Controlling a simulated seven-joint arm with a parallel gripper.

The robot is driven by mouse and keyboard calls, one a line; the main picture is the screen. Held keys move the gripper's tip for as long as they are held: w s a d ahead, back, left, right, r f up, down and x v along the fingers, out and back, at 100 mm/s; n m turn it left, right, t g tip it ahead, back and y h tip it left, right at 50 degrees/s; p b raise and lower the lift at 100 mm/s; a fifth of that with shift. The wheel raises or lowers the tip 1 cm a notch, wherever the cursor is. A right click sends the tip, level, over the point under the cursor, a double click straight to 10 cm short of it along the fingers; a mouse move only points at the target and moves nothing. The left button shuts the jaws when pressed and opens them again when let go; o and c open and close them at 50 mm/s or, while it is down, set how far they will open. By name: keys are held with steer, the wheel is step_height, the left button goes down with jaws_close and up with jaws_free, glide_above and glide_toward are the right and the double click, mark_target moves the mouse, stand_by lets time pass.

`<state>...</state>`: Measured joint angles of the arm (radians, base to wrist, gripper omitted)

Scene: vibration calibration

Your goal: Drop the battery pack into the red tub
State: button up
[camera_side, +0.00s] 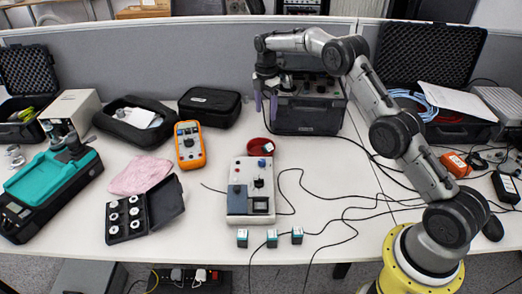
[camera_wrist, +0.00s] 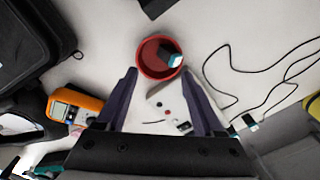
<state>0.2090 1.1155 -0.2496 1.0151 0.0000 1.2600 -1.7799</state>
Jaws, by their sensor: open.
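The red tub (camera_side: 254,150) stands on the table behind the grey box device; it also shows in the wrist view (camera_wrist: 143,59). A small dark, white and teal battery pack (camera_wrist: 175,60) is in the tub, tilted toward its right rim in the wrist view. Three similar packs stand in a row near the table's front edge: left (camera_side: 242,239), middle (camera_side: 272,239) and right (camera_side: 297,236). My gripper (camera_side: 266,104) is open and empty above the tub, purple fingers pointing down. In the wrist view my gripper (camera_wrist: 158,76) has its fingertips wide apart, with the tub between and beyond them.
The grey box device (camera_side: 251,185) is just in front of the tub. A black case (camera_side: 308,115) stands behind right. An orange multimeter (camera_side: 190,146) and a black pouch (camera_side: 209,106) lie left. Loose black cables cross the table at right.

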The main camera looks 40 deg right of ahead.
step_height(320, 180, up, 7)
stand_by(0.3)
steer(key=shift+a, duration=0.1)
steer(key=s+a+r+t, duration=0.1)
steer(key=s+a+r, duration=0.15)
steer(key=r, duration=0.45)
steer(key=s+a+r+t, duration=0.1)
steer(key=s+a+r, duration=0.15)
steer(key=r, duration=0.45)
steer(key=s+a+r+t, duration=0.1)
steer(key=s+r, duration=0.3)
steer(key=r, duration=0.3)
steer(key=s+a+r+m+t, duration=0.1)
steer(key=s+a+r+m, duration=0.15)
steer(key=s+r, duration=0.45)
steer(key=s+a+f+m, duration=0.2)
steer(key=s, duration=0.9)
steer(key=s+a+f+m+t, duration=0.1)
steer(key=s+a+f+m, duration=0.1)
steer(key=s+f+m, duration=1.1)
steer(key=shift+s+f+t, duration=0.3)
steer(key=shift+s+f, duration=1)
steer(key=shift+s, duration=0.35)
